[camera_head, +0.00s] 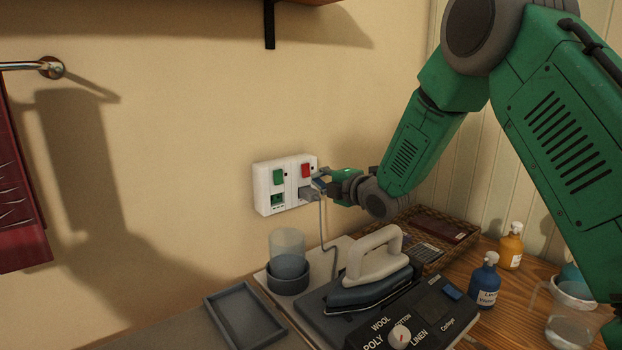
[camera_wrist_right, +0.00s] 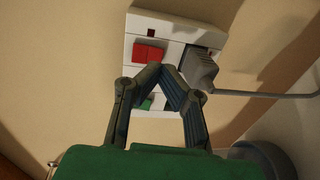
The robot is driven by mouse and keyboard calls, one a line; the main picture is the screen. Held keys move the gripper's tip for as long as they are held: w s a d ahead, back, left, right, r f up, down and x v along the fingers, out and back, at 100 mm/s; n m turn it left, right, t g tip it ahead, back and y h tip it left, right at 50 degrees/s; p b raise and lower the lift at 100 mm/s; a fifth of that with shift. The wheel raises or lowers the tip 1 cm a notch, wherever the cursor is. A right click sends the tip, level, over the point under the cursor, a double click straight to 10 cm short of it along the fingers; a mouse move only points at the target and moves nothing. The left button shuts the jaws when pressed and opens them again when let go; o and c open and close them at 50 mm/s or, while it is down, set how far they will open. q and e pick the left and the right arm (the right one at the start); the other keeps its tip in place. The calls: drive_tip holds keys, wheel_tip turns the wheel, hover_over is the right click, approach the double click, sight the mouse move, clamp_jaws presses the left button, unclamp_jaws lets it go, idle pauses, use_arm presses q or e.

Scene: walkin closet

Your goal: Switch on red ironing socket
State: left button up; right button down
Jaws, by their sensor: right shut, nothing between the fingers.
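A white double socket plate (camera_head: 263,190) is fixed to the wall. Its red switch (camera_head: 306,170) is on the right half and its green switch (camera_head: 278,177) on the left half. A grey plug (camera_head: 309,194) sits below the red switch, with its cord hanging down. My right gripper (camera_head: 319,182) is at the plate's right side, shut and empty. In the right wrist view, its fingertips (camera_wrist_right: 160,70) meet right at the lower edge of the red switch (camera_wrist_right: 148,53), beside the plug (camera_wrist_right: 201,68). Whether they touch the switch I cannot tell. The fingers partly cover the green switch (camera_wrist_right: 146,104).
Below the socket, an iron (camera_head: 370,275) stands on its base by a cup (camera_head: 287,265) and an empty tray (camera_head: 245,316). A wicker basket (camera_head: 440,228), a blue bottle (camera_head: 485,282) and an orange bottle (camera_head: 511,246) stand to the right. A shelf bracket (camera_head: 269,25) is above.

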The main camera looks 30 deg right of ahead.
sight(307, 176)
drive_tip(key=w, duration=0.2)
drive_tip(key=shift+w+f, duration=0.2)
drive_tip(key=shift+w, duration=0.15)
drive_tip(key=shift+w+a, duration=0.1)
drive_tip(key=shift+w+f+b, duration=0.1)
drive_tip(key=shift+b, duration=0.25)
drive_tip(key=s+d+r, duration=0.1)
drive_tip(key=s, duration=1)
drive_tip(key=shift+s, duration=0.35)
